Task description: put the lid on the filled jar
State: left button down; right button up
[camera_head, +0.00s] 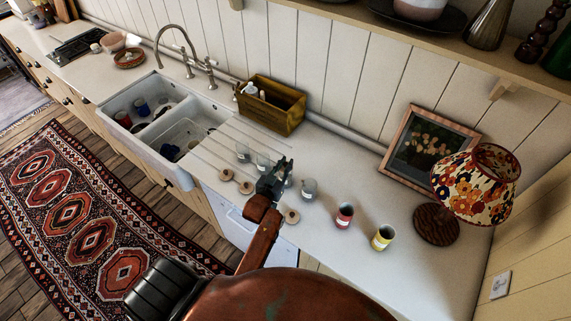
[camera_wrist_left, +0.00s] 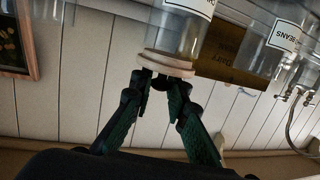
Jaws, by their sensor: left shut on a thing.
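My left gripper (camera_head: 275,176) is over the row of glass jars on the counter and largely hides one jar. In the left wrist view, which is upside down, its fingers (camera_wrist_left: 160,80) are shut on a pale wooden lid (camera_wrist_left: 168,63). The lid lies across the mouth of a clear labelled jar (camera_wrist_left: 180,38); I cannot tell whether it is fully seated. This jar's contents are not clear. Other glass jars stand nearby, two at the left (camera_head: 242,152) (camera_head: 263,160) and one at the right (camera_head: 309,188). My right gripper is out of view.
Loose wooden lids (camera_head: 226,174) (camera_head: 246,187) (camera_head: 291,216) lie near the counter's front. A red tin (camera_head: 344,214), a yellow tin (camera_head: 382,237) and a lamp (camera_head: 474,186) stand to the right. A wooden crate (camera_head: 270,104) is behind; the sink (camera_head: 150,85) is left.

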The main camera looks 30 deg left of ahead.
pick_arm(q)
jog(key=shift+f+b, duration=0.35)
jog(key=shift+f, duration=0.25)
jog(key=c, duration=2.2)
grip_release()
jog(key=shift+c, duration=0.2)
jog(key=shift+o, duration=0.4)
jog(key=shift+p+v, duration=0.9)
jog(key=shift+v, duration=0.4)
jog(key=p+v, duration=0.4)
jog(key=v, duration=0.4)
jog(key=shift+s+p, duration=0.2)
jog(key=shift+p, duration=0.15)
